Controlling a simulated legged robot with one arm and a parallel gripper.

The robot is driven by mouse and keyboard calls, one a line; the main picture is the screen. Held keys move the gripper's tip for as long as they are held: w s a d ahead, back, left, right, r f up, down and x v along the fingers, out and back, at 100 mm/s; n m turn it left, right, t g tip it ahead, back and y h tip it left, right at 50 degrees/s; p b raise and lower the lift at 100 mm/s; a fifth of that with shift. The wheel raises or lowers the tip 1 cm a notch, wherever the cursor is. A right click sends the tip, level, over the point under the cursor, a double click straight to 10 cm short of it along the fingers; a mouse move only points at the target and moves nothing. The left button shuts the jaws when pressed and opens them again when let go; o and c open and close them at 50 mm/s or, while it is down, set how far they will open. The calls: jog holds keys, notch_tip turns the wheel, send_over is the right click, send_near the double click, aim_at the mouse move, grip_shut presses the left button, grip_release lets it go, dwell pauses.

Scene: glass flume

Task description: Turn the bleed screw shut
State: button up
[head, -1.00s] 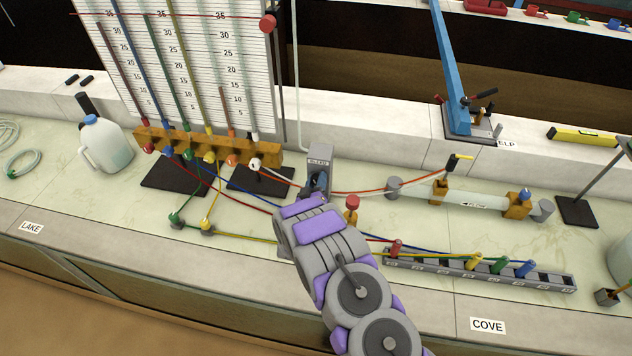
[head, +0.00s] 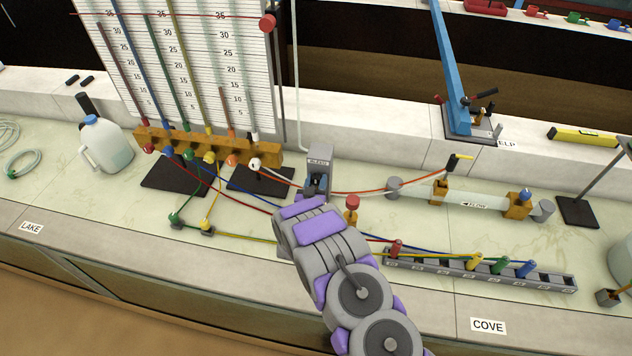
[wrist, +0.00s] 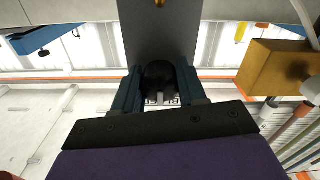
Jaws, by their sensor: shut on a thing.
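A grey upright block (head: 319,160) with a small label stands on the bench, just right of the manometer board's foot. Its grey face (wrist: 158,35) fills the upper middle of the wrist view. The bleed screw shows there as a dark round knob (wrist: 159,74) in front of that face. My gripper (wrist: 158,88) has its two blue fingers shut on the knob, one on each side. In the head view my gripper (head: 317,187) reaches the front of the block, and my wrist hides the knob. The knob's turn angle cannot be told.
Left stands the manometer board with a yellow manifold (head: 210,147) and coloured tubes. A red-topped brass fitting (head: 352,208) stands close right of my wrist. Thin tubes run to a grey rack (head: 480,270). A clear flow tube (head: 476,200) lies further right.

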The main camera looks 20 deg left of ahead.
jog(key=shift+s+d+f, duration=0.1)
jog(key=shift+s+f, duration=0.1)
jog(key=shift+f, duration=0.35)
jog(key=o, duration=0.9)
jog(key=shift+w, duration=0.15)
jog(key=shift+c, duration=0.2)
jog(key=shift+o, duration=0.8)
jog(key=shift+r, duration=0.3)
jog(key=s, duration=1.7)
jog(key=shift+s+d+p, duration=0.15)
jog(key=shift+d+p, duration=0.15)
jog(key=shift+p, duration=0.15)
